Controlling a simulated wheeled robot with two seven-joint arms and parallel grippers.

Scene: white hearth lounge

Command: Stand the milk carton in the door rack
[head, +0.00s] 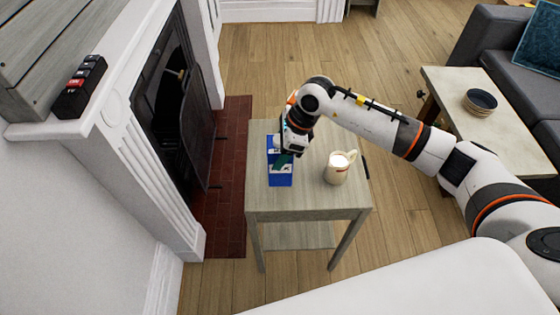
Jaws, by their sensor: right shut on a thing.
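My right gripper (287,153) reaches down over the small grey-wood table. It is shut on a blue item with white and dark green patches, which looks like the milk carton (280,180). The item is at or just above the tabletop; I cannot tell whether it touches. The gripper hides part of it, and its exact tilt is unclear. I cannot make out a door rack as a separate thing. My left gripper is not in view.
A cream mug (337,170) stands on the table (315,202), right of the blue item. The fireplace (170,110) is to the left, with a dark box (80,87) on its mantel. A low table (450,95) with dark bowls (481,101) and a grey sofa (505,62) are to the right.

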